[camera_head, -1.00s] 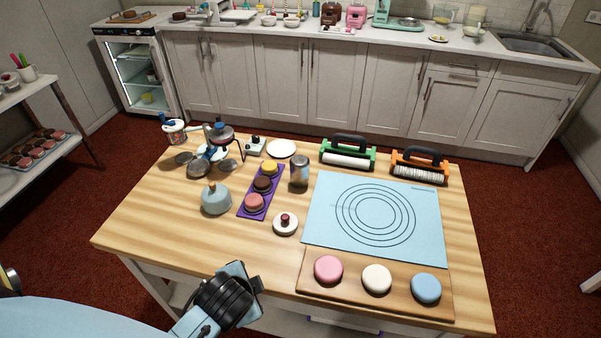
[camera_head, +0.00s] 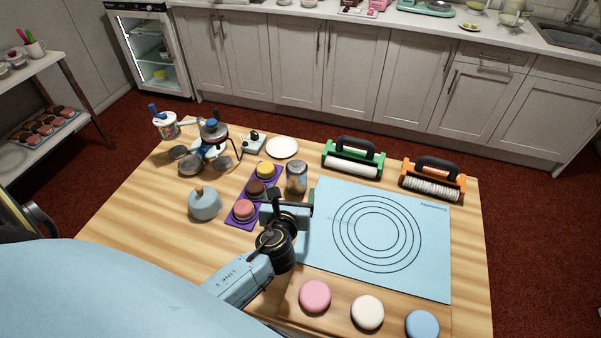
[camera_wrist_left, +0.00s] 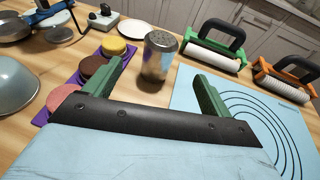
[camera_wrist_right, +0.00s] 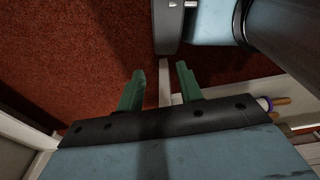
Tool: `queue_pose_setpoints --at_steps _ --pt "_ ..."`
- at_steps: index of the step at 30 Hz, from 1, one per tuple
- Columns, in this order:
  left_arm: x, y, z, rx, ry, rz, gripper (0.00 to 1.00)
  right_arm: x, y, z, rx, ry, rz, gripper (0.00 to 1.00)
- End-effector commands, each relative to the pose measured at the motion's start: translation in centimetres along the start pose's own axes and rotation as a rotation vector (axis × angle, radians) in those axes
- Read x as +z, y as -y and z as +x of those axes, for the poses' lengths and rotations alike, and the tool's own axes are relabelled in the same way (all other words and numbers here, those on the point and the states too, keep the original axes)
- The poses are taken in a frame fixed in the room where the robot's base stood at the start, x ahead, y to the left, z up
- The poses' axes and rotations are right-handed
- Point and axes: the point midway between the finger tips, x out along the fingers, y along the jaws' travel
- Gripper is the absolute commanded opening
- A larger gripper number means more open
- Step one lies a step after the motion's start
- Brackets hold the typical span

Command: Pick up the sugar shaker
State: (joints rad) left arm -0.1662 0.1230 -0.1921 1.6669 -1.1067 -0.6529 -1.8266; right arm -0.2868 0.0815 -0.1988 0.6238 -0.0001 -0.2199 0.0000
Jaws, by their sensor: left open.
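The sugar shaker (camera_head: 297,177) is a small metal cylinder with a grey perforated top. It stands upright on the wooden table, between the purple tray and the blue mat. In the left wrist view the shaker (camera_wrist_left: 159,56) stands beyond my open fingers, roughly centred between them. My left gripper (camera_head: 290,198) is open and empty, just in front of the shaker on its near side; it also shows in the left wrist view (camera_wrist_left: 160,85). My right gripper (camera_wrist_right: 160,88) is open and empty over the red floor beside the table, out of the head view.
The purple tray (camera_head: 232,219) with three cakes lies left of the shaker. The blue mat (camera_head: 330,255) lies right. A green-framed roller (camera_head: 353,158) and an orange one (camera_head: 433,180) stand behind the mat. A white plate (camera_head: 282,147) lies behind the shaker. A blue-grey pot (camera_head: 204,205) stands left.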

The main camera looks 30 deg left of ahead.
Motion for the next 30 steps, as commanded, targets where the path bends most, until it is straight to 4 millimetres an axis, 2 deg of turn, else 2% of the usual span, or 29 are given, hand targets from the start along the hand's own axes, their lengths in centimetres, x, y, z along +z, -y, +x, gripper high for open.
queue_pose_setpoints --at_steps 6,9,17,24,30 --pt "0.0 -0.1 4.4 0.003 0.001 -0.003 0.83 2.1 0.4 0.6 -0.005 0.028 0.000 0.36" --pt "0.1 0.0 5.9 0.002 0.001 -0.005 0.83 2.2 0.5 0.9 -0.005 0.030 0.000 0.36" --pt "0.3 0.0 7.8 0.003 0.000 -0.007 0.83 1.5 0.4 1.2 -0.005 0.019 0.000 0.36" --pt "0.7 0.2 11.3 0.003 -0.001 -0.008 0.83 1.3 0.5 2.0 -0.006 0.015 0.000 0.36" --pt "0.7 0.2 12.1 0.001 -0.002 -0.007 0.83 1.3 0.5 2.2 -0.006 0.015 0.000 0.36"
